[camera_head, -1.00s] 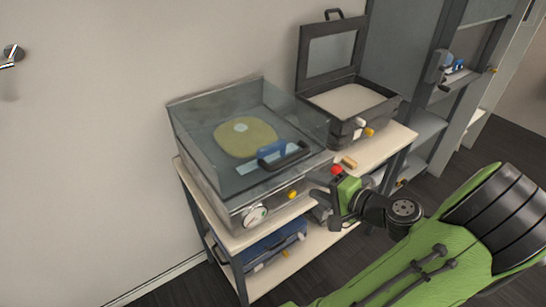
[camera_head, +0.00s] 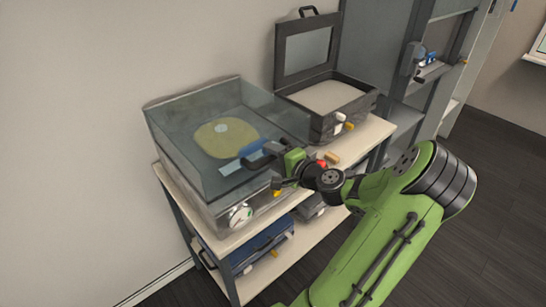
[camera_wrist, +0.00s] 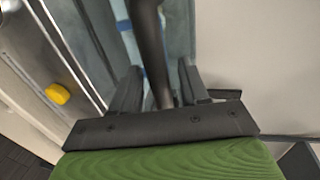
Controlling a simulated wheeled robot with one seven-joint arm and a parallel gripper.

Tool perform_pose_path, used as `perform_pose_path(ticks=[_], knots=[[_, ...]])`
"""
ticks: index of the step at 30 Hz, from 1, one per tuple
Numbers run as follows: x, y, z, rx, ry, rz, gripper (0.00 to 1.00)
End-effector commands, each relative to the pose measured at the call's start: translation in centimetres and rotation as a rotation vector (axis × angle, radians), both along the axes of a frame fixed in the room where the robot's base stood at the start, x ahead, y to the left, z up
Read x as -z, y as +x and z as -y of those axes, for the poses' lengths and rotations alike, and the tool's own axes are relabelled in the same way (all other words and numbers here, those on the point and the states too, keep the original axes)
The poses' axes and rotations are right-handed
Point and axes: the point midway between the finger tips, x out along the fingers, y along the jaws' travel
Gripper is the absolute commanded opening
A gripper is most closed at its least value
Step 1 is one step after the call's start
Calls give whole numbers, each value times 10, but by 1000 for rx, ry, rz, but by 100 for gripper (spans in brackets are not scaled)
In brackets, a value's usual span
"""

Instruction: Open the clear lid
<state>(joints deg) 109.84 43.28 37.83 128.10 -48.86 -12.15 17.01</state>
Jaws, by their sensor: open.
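The clear lid (camera_head: 175,125) is a see-through box-shaped cover, lying closed on a grey machine (camera_head: 215,215) at the left end of the bench in the head view. A black bar handle (camera_head: 254,160) stands at its front edge beside a blue piece. My gripper (camera_head: 279,172) is at the handle's right end. In the wrist view the dark handle (camera_wrist: 149,45) runs down between the two black fingers of my gripper (camera_wrist: 160,88). The fingers are apart, one on each side of the handle. A pale yellow round thing (camera_head: 225,138) shows under the lid.
A dark box with its lid raised (camera_head: 325,98) stands to the right on the same bench (camera_head: 365,138). A red-ended wooden piece (camera_head: 332,157) lies on the bench near my arm. A blue case (camera_head: 255,250) is on the lower shelf. A grey cabinet (camera_head: 375,50) stands behind.

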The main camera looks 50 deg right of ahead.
Motion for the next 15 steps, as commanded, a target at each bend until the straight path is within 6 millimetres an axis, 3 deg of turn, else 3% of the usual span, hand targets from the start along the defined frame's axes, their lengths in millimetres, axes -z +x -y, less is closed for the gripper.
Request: perform_pose_path(ticks=[7, 15], knots=[[0, 1, 0, 0, 0, 0, 43], [0, 1, 0, 0, 0, -1, 2]])
